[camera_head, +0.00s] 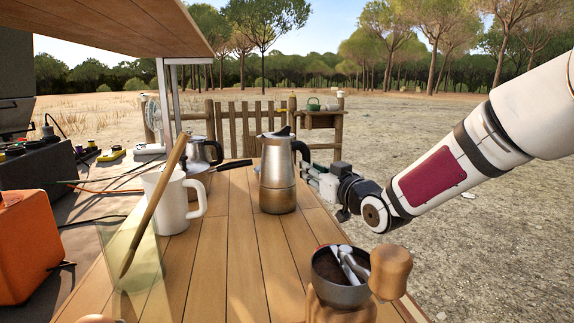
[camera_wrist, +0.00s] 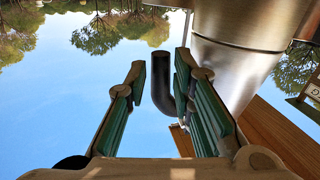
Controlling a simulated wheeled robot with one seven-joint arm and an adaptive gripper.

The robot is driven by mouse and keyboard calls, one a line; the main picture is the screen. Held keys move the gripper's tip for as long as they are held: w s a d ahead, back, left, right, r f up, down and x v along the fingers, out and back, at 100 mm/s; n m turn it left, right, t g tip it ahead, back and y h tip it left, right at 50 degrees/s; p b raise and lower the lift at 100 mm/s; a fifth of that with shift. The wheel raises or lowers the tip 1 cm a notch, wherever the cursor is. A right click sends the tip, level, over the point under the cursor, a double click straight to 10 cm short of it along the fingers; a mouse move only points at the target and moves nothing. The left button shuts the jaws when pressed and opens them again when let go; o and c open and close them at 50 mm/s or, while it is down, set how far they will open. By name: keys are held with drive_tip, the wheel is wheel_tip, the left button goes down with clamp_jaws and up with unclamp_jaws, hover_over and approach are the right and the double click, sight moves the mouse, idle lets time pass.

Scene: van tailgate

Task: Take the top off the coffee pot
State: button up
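The steel coffee pot (camera_head: 277,185) stands upright on the wooden table in the head view. A dark pointed piece shows at its top (camera_head: 284,131), and its dark handle (camera_head: 303,155) is on the right side. My gripper (camera_head: 314,178) is just right of the pot, at about handle height. In the wrist view, which is turned upside down, my gripper (camera_wrist: 160,80) is open, its green-padded fingers apart. The dark curved handle (camera_wrist: 160,90) shows between them, nearer the right finger; contact cannot be told. The pot's steel body (camera_wrist: 240,50) fills the upper right.
A white mug (camera_head: 172,205), a wooden stick (camera_head: 152,207) and a smaller steel pot (camera_head: 202,153) stand left of the coffee pot. A metal bowl (camera_head: 335,290) with a wooden knob (camera_head: 390,270) beside it is in front. A wooden panel (camera_head: 110,25) overhangs the upper left.

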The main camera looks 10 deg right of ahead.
drive_tip(key=b+x, duration=0.1)
drive_tip(key=x, duration=0.2)
drive_tip(key=shift+w, duration=0.1)
clamp_jaws()
drive_tip(key=shift+r, duration=0.1)
wheel_tip(320, 180, up, 10)
drive_tip(key=p, duration=0.5)
idle(0.3)
